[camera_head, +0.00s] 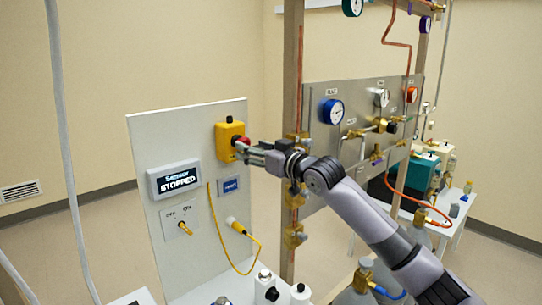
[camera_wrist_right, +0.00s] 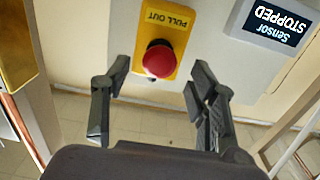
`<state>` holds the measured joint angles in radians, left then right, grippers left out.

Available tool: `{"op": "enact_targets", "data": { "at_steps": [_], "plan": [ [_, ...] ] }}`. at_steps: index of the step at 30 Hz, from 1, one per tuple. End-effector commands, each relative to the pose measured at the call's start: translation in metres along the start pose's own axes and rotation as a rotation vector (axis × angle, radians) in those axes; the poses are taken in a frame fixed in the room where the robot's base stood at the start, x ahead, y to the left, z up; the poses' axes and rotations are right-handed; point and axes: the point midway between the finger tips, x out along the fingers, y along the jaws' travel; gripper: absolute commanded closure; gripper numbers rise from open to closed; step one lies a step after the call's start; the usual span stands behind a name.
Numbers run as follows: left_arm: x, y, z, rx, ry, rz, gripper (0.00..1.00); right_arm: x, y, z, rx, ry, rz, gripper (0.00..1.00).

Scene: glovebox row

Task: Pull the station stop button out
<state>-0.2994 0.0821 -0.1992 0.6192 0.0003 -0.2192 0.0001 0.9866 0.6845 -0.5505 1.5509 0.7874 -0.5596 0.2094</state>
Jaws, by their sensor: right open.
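The stop button is a red mushroom head on a yellow box (camera_head: 230,132) fixed high on the white panel (camera_head: 142,235). In the head view my right gripper (camera_head: 243,150) is at the red button (camera_head: 242,141) and partly covers it. In the right wrist view the red button (camera_wrist_right: 159,59) sits on the yellow box, under a label reading PULL OUT (camera_wrist_right: 167,18). There my right gripper (camera_wrist_right: 155,85) is open, one finger on each side of the button, with visible gaps. A display (camera_head: 174,180) on the panel reads "Sensor STOPPED". My left gripper is in neither view.
A wooden post (camera_head: 291,80) and a grey gauge panel (camera_head: 340,90) stand to the right. Bottles stand on the bench below.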

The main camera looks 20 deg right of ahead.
Motion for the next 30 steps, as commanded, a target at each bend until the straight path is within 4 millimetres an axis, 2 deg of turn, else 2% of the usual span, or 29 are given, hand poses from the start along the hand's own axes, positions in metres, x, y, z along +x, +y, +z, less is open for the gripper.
{"op": "enact_targets", "data": {
  "at_steps": [6, 13, 18, 30],
  "plan": [
    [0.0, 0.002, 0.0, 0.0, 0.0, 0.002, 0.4, -0.049, 0.001, 0.002, -0.004, -0.004, 0.002, 0.46],
    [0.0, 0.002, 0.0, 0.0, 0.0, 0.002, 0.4, -0.086, 0.001, 0.002, -0.002, -0.004, 0.002, 0.46],
    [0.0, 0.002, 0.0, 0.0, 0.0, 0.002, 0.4, -0.096, 0.0, 0.001, 0.0, -0.003, 0.001, 0.46],
    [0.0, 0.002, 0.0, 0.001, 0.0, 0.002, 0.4, -0.097, 0.0, 0.001, 0.0, -0.002, 0.0, 0.46]
  ]
}}
